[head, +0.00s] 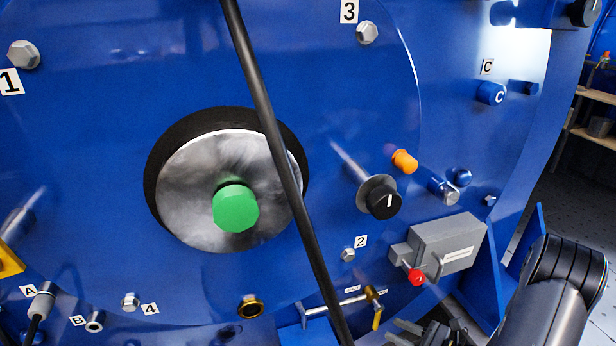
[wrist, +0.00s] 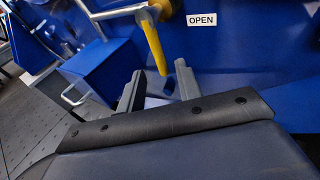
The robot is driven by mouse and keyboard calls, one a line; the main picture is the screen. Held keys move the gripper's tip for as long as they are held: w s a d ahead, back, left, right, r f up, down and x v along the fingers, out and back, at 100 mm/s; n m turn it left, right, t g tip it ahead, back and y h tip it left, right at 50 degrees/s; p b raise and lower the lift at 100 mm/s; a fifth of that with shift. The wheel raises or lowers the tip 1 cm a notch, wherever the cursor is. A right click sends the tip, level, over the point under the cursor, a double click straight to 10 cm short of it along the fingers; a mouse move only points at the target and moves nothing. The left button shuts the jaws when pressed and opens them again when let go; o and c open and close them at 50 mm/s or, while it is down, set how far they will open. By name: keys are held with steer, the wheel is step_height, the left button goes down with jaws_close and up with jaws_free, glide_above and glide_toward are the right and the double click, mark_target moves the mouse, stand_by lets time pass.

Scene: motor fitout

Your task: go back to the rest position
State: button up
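My gripper (head: 393,331) is at the bottom of the head view, right of a small valve with a yellow lever (head: 377,318). In the wrist view, the two grey fingers of my gripper (wrist: 158,76) stand apart with a gap between them. The yellow lever (wrist: 153,45) hangs down, its tip in line with that gap; I cannot tell how far it is from the fingers. The fingers are not closed on anything. Part of my gripper is cut off by the lower edge of the head view.
A blue motor housing (head: 90,130) fills most of the head view. A black cable (head: 262,95) crosses in front of it. A grey box (head: 450,240) with a red knob (head: 417,277) sits above my gripper. An OPEN label (wrist: 201,19) is right of the lever.

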mark_target(375, 322)
steer(key=b+x, duration=0.1)
steer(key=x, duration=0.6)
steer(key=shift+s+a+r+m+t+y, duration=0.1)
steer(key=shift+s+a+m+t+y, duration=0.15)
steer(key=shift+m, duration=0.25)
steer(key=shift+s+a+m+t+y, duration=0.1)
steer(key=shift+a+m+y, duration=0.05)
steer(key=shift+m+y, duration=0.3)
